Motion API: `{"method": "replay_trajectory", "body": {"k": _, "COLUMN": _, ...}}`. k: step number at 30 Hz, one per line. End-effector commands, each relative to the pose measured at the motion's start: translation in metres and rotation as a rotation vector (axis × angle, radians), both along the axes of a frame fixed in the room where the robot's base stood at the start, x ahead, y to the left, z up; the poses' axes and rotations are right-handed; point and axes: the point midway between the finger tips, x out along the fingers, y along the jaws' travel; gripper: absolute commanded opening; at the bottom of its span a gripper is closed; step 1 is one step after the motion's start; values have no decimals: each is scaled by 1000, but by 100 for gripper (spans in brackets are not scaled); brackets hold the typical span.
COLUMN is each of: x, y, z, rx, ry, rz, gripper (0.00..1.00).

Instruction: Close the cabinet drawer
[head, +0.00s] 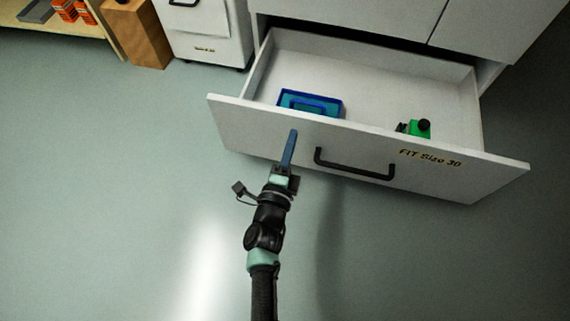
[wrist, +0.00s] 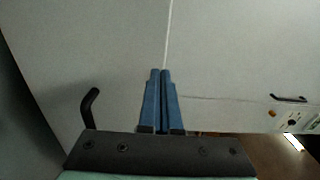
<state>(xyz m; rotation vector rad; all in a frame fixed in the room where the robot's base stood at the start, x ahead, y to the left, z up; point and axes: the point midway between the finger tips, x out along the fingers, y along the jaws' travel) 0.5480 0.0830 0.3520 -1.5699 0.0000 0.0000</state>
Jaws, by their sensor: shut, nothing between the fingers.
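The white cabinet drawer (head: 246,129) is pulled well out of the white cabinet (head: 385,20) in the head view. Its front has a black bar handle (head: 354,165) and a label reading "FIT Size 30". My gripper (head: 292,134) is shut and empty, with its blue fingers pointing at the drawer front, left of the handle. I cannot tell whether the fingertips touch the front. In the wrist view the shut fingers (wrist: 162,74) show against pale cabinet panels, with a black handle (wrist: 90,106) at the left.
In the drawer lie a blue box (head: 310,103) and a green item with a black cap (head: 420,129). A white wheeled unit (head: 205,40) and a wooden block (head: 137,35) stand at the upper left. The floor (head: 110,190) left of the drawer is clear.

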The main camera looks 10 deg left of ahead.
Motion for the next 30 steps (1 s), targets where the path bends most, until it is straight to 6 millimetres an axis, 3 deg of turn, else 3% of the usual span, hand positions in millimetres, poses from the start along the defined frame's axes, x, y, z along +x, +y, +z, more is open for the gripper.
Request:
{"method": "replay_trajectory", "body": {"k": 3, "x": 20, "y": 0, "z": -2, "rx": 1, "ry": -2, "rz": -1, "gripper": 0}}
{"method": "replay_trajectory", "body": {"k": 7, "x": 31, "y": 0, "z": -2, "rx": -1, "ry": 0, "rz": -1, "gripper": 0}}
{"method": "replay_trajectory", "body": {"k": 23, "x": 37, "y": 0, "z": 0, "rx": -1, "ry": 1, "rz": -1, "gripper": 0}}
{"method": "replay_trajectory", "body": {"k": 30, "x": 52, "y": -1, "z": -1, "rx": -1, "ry": -2, "rz": -2, "gripper": 0}}
